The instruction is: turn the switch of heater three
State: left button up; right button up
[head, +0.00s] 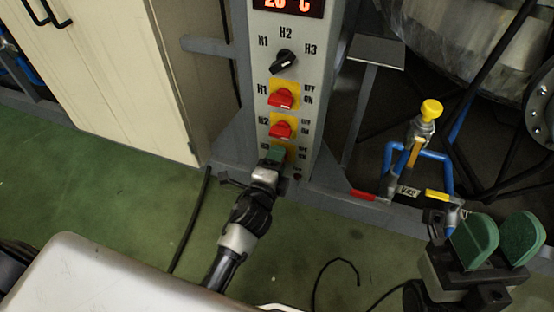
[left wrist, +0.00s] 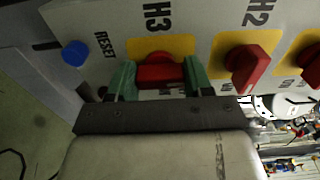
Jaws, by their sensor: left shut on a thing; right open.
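The grey heater panel (head: 325,75) stands upright in the middle of the head view. The H3 switch is mostly hidden there behind my left gripper (head: 275,156). In the left wrist view the red H3 switch (left wrist: 161,72) sits on its yellow plate (left wrist: 172,45), between the two green fingers of my left gripper (left wrist: 158,78), which is shut on it. The red H2 switch (head: 281,130) is just above and also shows in the left wrist view (left wrist: 247,66). My right gripper (head: 497,242) is open and empty at the lower right.
The red H1 switch (head: 282,98) and a black selector knob (head: 285,61) are higher on the panel. A blue reset button (left wrist: 76,53) is beside H3. A yellow-topped valve (head: 430,110) and blue pipes stand right of the panel. A beige cabinet (head: 110,70) stands left.

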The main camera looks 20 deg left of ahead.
pick_arm(q)
jog(key=shift+f, duration=0.1)
jog(key=o, duration=0.9)
jog(key=shift+o, duration=0.2)
jog(key=shift+s, duration=0.1)
jog(key=s, duration=1)
jog(key=shift+s+a, duration=0.2)
jog(key=shift+s, duration=0.15)
